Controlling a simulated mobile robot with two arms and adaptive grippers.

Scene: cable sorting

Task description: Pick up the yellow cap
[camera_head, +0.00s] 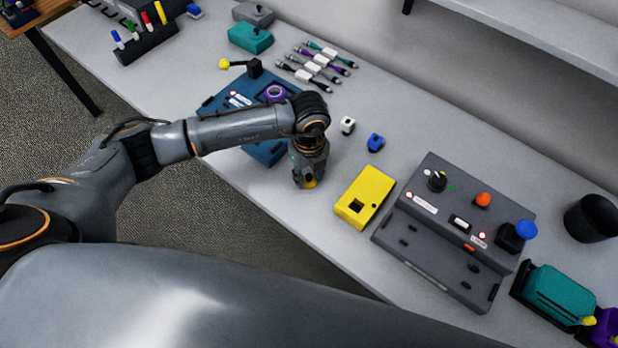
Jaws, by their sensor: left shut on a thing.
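My left gripper (309,179) points down over the light grey table, between the blue box and the yellow box. It is shut on a small yellow piece, the yellow cap (310,182), which shows only partly at the fingertips. I cannot tell whether the cap touches the table. My right gripper is not in view.
A yellow box (364,196) stands just right of the gripper, and a dark grey panel (420,250) beyond it. The blue box (215,104) lies partly behind my arm. A dark bin (592,219) stands far right.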

